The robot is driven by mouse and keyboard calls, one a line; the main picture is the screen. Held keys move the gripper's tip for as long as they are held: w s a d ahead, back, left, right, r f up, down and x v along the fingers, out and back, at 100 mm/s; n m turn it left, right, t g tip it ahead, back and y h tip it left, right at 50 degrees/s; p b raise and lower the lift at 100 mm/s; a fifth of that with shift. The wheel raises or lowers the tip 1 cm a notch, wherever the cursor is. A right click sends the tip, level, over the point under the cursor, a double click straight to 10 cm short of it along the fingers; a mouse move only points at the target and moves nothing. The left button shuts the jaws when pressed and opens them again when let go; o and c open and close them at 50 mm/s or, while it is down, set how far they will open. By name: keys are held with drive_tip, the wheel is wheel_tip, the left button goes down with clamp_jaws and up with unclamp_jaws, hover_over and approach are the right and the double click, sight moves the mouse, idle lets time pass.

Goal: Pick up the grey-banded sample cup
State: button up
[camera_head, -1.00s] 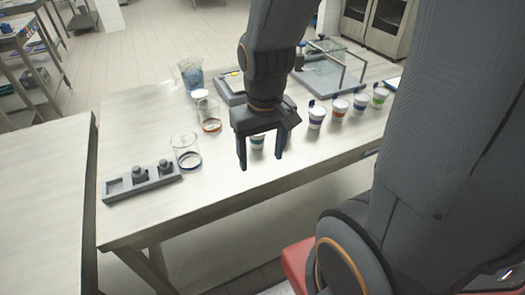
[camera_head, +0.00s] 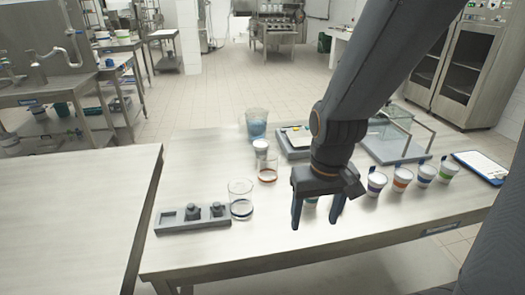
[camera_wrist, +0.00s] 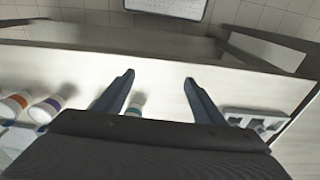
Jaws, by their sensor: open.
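My gripper (camera_head: 314,226) is open and empty, pointing down near the front edge of the table in the head view. Its two fingers also show spread apart in the wrist view (camera_wrist: 159,78). A white cup with a teal-looking band (camera_head: 311,204) stands behind the fingers, mostly hidden by the gripper. In the wrist view this cup (camera_wrist: 135,109) shows beside one finger. To the right stand white cups with a purple band (camera_head: 376,184), an orange band (camera_head: 401,180), a blue band (camera_head: 425,176) and a green band (camera_head: 447,171). I cannot make out a grey band on any cup.
A grey block with weights (camera_head: 190,226) and a clear beaker (camera_head: 241,207) stand left of my gripper. Behind are an orange-marked beaker (camera_head: 267,175), a blue-filled container (camera_head: 257,127), a scale (camera_head: 294,142) and a glass-sided case (camera_head: 393,150). A clipboard (camera_head: 480,167) lies far right.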

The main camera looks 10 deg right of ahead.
drive_tip(key=shift+c, duration=0.3)
drive_tip(key=w+r+m+p, duration=0.1)
drive_tip(key=w+m, duration=0.3)
drive_tip(key=w, duration=0.3)
drive_tip(key=w+a+r+m+y+p, duration=0.1)
drive_tip(key=w+m, duration=0.3)
drive_tip(key=w, duration=0.3)
drive_tip(key=w+r+m+y+p, duration=0.1)
drive_tip(key=w+m, duration=0.3)
drive_tip(key=w, duration=0.3)
drive_tip(key=shift+w+a+m+t, duration=0.3)
drive_tip(key=shift+a+m, duration=0.05)
drive_tip(key=shift+m, duration=0.05)
drive_tip(key=m+t+y, duration=0.1)
drive_tip(key=m+y, duration=0.2)
drive_tip(key=m, duration=0.8)
hover_over(264, 144)
drive_tip(key=s+d, duration=0.2)
wheel_tip(264, 144, down, 2)
drive_tip(key=shift+w+d+f+m+t, duration=0.15)
drive_tip(key=shift+w+f+m+t, duration=0.15)
drive_tip(key=shift+w+f, duration=0.15)
drive_tip(key=shift+p+x, duration=1.15)
drive_tip(key=shift+x, duration=2.65)
drive_tip(key=c, duration=0.9)
